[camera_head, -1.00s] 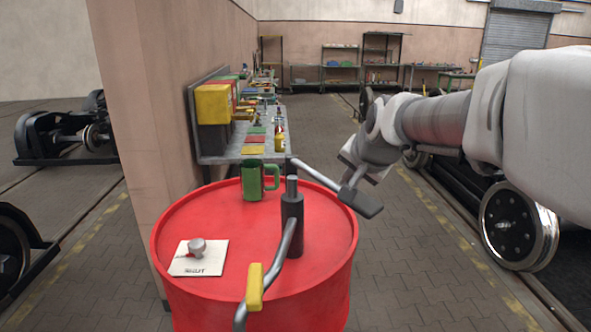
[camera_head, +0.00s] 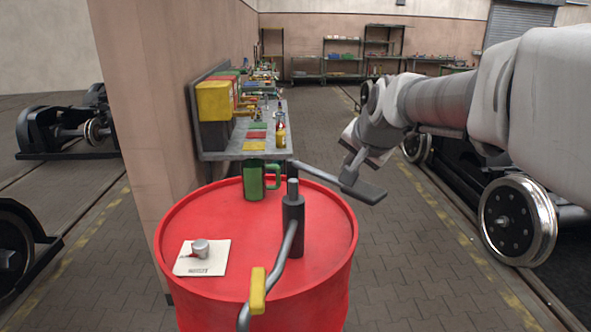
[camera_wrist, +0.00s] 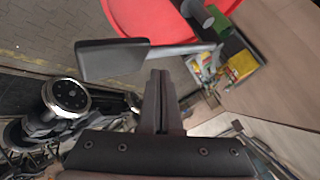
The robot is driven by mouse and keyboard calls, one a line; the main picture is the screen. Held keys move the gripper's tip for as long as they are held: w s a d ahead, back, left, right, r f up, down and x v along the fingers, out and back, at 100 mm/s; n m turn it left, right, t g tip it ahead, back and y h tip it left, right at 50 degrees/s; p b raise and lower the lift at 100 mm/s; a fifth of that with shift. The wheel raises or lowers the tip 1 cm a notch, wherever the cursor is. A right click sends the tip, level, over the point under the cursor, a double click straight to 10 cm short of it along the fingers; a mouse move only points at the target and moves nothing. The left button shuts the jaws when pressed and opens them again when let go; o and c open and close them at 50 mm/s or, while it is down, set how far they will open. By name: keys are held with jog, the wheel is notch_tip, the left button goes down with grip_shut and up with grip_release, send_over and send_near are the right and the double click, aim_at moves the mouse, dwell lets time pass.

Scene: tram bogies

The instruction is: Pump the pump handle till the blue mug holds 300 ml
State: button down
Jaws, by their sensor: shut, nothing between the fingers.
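The pump's dark upright body (camera_head: 293,222) stands on a red drum (camera_head: 190,222). Its grey handle ends in a dark flat paddle (camera_head: 363,191), which also shows in the wrist view (camera_wrist: 112,60). My gripper (camera_wrist: 160,76) is shut and empty, its fingertips close beside the handle's grey bar near the paddle; I cannot tell if they touch. In the head view my gripper (camera_head: 352,165) is above the paddle. A curved pipe with a yellow sleeve (camera_head: 258,290) runs from the pump towards the camera. No blue mug shows; a green mug (camera_head: 254,182) stands upright behind the pump.
A grey workbench (camera_head: 225,152) with yellow and red bins stands behind. Wheelsets (camera_head: 517,222) line the right. The paved floor right of the drum is clear.

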jog(key=shift+r, duration=0.1)
notch_tip(320, 180, up, 5)
jog(key=p, duration=0.3)
jog(key=shift+p, duration=0.4)
jog(key=s+f+n+g, duration=0.1)
jog(key=s+f+n, duration=0.1)
jog(key=s, duration=0.7)
jog(key=s+f+n+g, duration=0.1)
jog(key=s+f+n, duration=0.2)
jog(key=s, duration=0.6)
jog(key=s+f+n+g+b, duration=0.1)
jog(key=s+f+n, duration=0.1)
jog(key=s+f, duration=0.4)
jog(key=s, duration=0.3)
jog(key=shift+n+h, duration=0.4)
jog(key=shift+a, duration=0.1)
dwell(0.5)
